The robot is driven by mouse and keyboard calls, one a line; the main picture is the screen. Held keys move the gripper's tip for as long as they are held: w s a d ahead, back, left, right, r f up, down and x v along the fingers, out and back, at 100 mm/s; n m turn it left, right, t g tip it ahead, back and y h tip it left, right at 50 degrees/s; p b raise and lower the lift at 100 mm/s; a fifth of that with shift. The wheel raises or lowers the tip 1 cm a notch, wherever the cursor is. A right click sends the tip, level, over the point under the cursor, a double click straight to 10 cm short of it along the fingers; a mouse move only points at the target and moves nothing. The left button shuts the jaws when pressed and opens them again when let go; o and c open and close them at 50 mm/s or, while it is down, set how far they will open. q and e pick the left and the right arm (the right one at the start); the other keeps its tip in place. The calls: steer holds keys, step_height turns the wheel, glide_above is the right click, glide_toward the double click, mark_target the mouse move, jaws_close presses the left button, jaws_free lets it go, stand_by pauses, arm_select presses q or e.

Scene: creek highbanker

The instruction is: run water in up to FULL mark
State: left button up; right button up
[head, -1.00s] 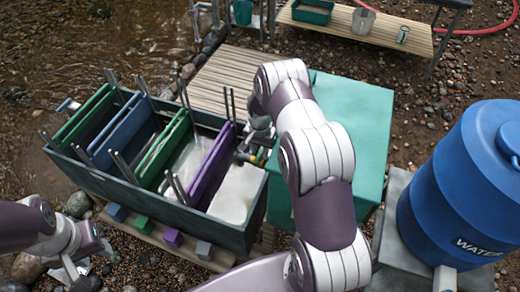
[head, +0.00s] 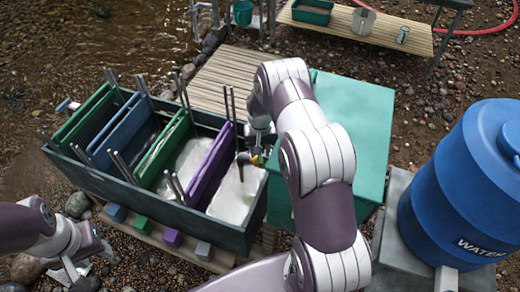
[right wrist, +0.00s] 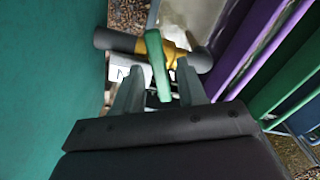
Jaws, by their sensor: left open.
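The dark trough (head: 120,190) stands at left centre, split by green, blue and purple dividers. Its right-end compartment, beside the purple divider (head: 212,165), has a pale, shiny surface (head: 238,198) low inside. I cannot make out a FULL mark. A tap (head: 243,158) reaches over that compartment, with a thin brownish vertical shape below it, perhaps a stream. The right wrist view shows its brass body (right wrist: 175,54) and green lever (right wrist: 158,66). My right gripper (right wrist: 160,75) has its fingers either side of the lever, with gaps showing. My left gripper (head: 75,265) is open and empty at lower left.
A teal box (head: 355,120) stands right of the trough, under my right arm. A blue WATER barrel (head: 465,185) is at the right. A bench (head: 390,35) with a green tub (head: 312,11) is at the back. Small coloured blocks (head: 172,237) line the trough's front.

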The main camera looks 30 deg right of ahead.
step_height(320, 180, up, 13)
steer(key=shift+f, duration=0.15)
stand_by(0.4)
stand_by(0.4)
